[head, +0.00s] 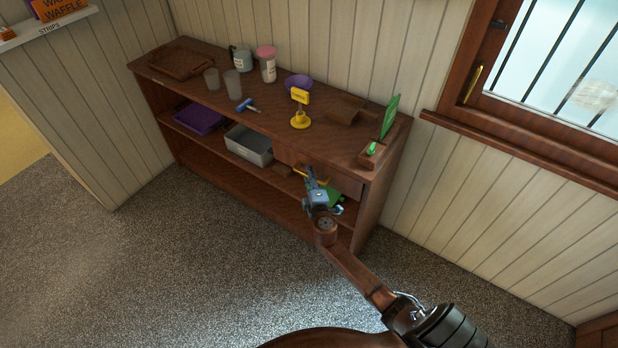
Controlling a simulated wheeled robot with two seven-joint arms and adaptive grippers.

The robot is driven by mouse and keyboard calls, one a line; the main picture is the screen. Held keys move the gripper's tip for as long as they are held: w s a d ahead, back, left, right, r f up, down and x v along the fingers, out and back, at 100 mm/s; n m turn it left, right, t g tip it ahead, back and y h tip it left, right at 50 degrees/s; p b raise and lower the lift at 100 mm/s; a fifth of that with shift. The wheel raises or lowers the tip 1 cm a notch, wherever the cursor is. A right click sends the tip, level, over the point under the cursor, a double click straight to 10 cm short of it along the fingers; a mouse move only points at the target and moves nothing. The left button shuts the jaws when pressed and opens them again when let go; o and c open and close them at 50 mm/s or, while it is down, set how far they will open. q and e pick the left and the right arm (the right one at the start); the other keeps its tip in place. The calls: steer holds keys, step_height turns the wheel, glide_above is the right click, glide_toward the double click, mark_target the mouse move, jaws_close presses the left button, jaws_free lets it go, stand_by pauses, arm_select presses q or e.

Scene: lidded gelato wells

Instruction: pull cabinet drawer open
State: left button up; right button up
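The brown wooden cabinet (220,110) stands against the panelled wall in the head view. Its drawer front (346,184) sits under the right part of the top and looks closed or nearly so. My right gripper (309,173) is in front of the drawer, near its middle, and hides part of it. A small yellow piece (298,171) shows beside the fingertips; I cannot tell whether it is the drawer's handle or whether the gripper touches it. The finger gap is too small to judge. My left gripper is out of view.
On the top stand a yellow scoop stand (300,120), a purple bowl (298,82), a pink-lidded jar (267,66), cups and a green card (390,117). A grey bin (247,146) and purple tray (199,118) are on the shelf. The floor in front is clear.

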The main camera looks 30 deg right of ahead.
steer(key=shift+c, duration=0.2)
jaws_close()
stand_by(0.4)
